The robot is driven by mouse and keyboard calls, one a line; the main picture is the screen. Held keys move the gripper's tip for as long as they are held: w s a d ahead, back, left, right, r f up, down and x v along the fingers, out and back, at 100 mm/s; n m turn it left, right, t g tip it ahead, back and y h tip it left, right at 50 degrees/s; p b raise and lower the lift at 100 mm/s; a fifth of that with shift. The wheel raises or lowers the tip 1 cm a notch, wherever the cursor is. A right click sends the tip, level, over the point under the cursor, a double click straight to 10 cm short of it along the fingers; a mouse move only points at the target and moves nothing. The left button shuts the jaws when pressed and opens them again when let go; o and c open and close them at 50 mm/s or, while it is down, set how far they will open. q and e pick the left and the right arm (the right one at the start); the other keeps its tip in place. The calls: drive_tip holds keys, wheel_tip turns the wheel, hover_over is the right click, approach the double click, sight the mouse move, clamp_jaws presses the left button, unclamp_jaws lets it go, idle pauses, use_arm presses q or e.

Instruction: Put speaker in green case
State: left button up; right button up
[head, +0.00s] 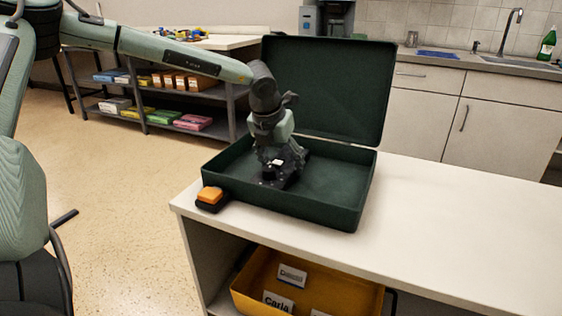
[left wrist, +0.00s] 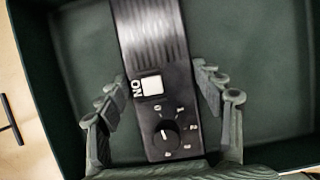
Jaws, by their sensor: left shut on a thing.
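The green case (head: 275,203) lies open on the white counter, its lid (head: 335,90) upright at the back. My left gripper (head: 277,170) reaches down inside the left part of the case. It is shut on a black speaker (left wrist: 165,95), which has a ribbed part, a white ON switch and a numbered dial. In the left wrist view the gripper's fingers (left wrist: 165,105) flank the speaker, with the green case floor (left wrist: 255,60) behind it. I cannot tell whether the speaker touches the floor. My right gripper is not in view.
A small orange and black object (head: 211,199) sits beside the case's front left corner. The counter (head: 450,220) is clear to the right. A yellow bin (head: 250,290) with name cards is below it. Shelves (head: 150,105) and a sink counter stand behind.

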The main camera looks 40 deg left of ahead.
use_arm(q)
drive_tip(key=o, duration=1.7)
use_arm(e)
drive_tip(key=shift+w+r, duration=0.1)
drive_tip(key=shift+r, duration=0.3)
use_arm(q)
drive_tip(key=shift+r, duration=0.4)
drive_tip(key=v, duration=1.1)
drive_tip(key=shift+s+r, duration=0.1)
drive_tip(key=shift+s, duration=0.1)
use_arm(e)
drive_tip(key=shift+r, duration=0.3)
